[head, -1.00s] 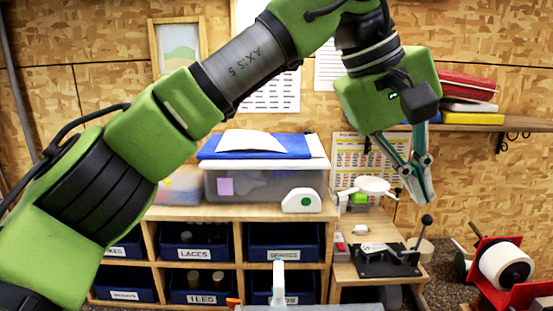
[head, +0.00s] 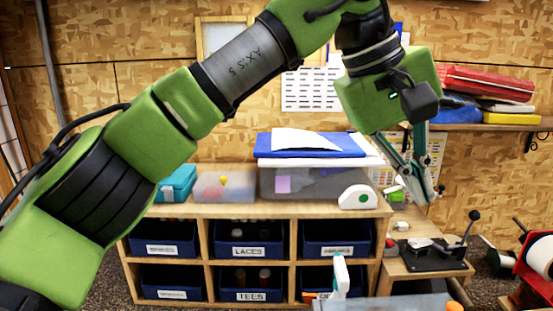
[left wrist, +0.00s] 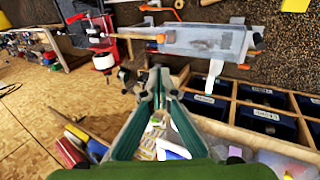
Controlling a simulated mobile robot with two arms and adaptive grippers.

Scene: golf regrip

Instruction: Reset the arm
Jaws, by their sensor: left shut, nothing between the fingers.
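My left arm, green with dark joints, reaches across the head view from the lower left to the upper right and bends down at the wrist. My left gripper (head: 432,196) hangs from it, in front of the right end of the wooden cubby shelf and the back wall. Its slim teal fingers are shut with nothing between them. In the left wrist view the fingertips (left wrist: 157,76) come together over the scene, clear of any object. My right gripper is in neither view.
The cubby shelf (head: 291,252) holds blue bins, with a lidded clear box (head: 310,183) on top. A low side table (head: 400,270) carries a black lever device (head: 433,254). A red stand (head: 533,275) is at far right. A grey tray (head: 390,303) lies at the bottom.

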